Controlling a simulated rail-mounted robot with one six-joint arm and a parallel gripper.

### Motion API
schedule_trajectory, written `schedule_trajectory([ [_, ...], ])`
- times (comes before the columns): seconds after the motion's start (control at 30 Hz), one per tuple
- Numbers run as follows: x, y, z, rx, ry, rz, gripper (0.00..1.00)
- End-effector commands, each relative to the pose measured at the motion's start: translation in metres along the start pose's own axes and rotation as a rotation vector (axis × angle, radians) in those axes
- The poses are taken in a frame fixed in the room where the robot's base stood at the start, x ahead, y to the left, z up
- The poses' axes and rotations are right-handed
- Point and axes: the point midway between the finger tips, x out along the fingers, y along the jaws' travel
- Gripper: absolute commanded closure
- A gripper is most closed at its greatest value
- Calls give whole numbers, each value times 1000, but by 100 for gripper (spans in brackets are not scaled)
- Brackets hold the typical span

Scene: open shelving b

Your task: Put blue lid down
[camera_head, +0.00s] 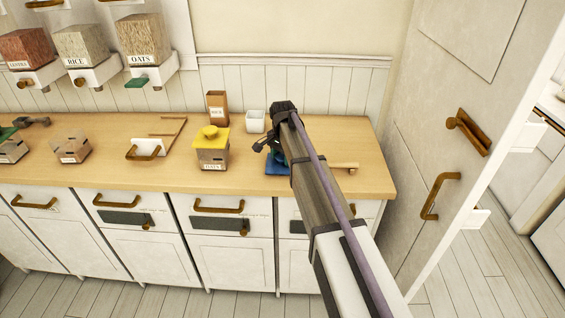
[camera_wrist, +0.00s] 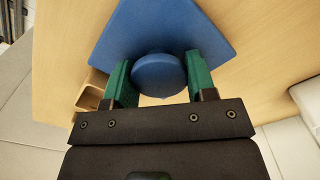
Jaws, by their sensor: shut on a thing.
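The blue lid (camera_wrist: 160,25) is a flat blue plate with a round knob, seen large in the wrist view. My gripper (camera_wrist: 158,68) has its two green fingers on either side of the knob and is shut on it. In the head view the blue lid (camera_head: 274,169) shows low over the front right part of the counter, partly hidden by my arm. I cannot tell whether it touches the counter. My fingers are mostly hidden there.
On the wooden counter (camera_head: 228,179), a box with a yellow lid (camera_head: 211,136) stands left of my gripper. A brown box (camera_head: 217,108) and a white cup (camera_head: 255,121) stand behind. A wooden handle (camera_head: 345,167) lies to the right. Clear counter lies between.

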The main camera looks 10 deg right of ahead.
Motion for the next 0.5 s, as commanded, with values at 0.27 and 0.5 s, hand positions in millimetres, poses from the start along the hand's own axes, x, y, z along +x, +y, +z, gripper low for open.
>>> schedule_trajectory([
  [0.27, 2, 0, 0, 0, 0, 0, 45],
  [0.5, 2, 0, 0, 0, 0, 0, 23],
])
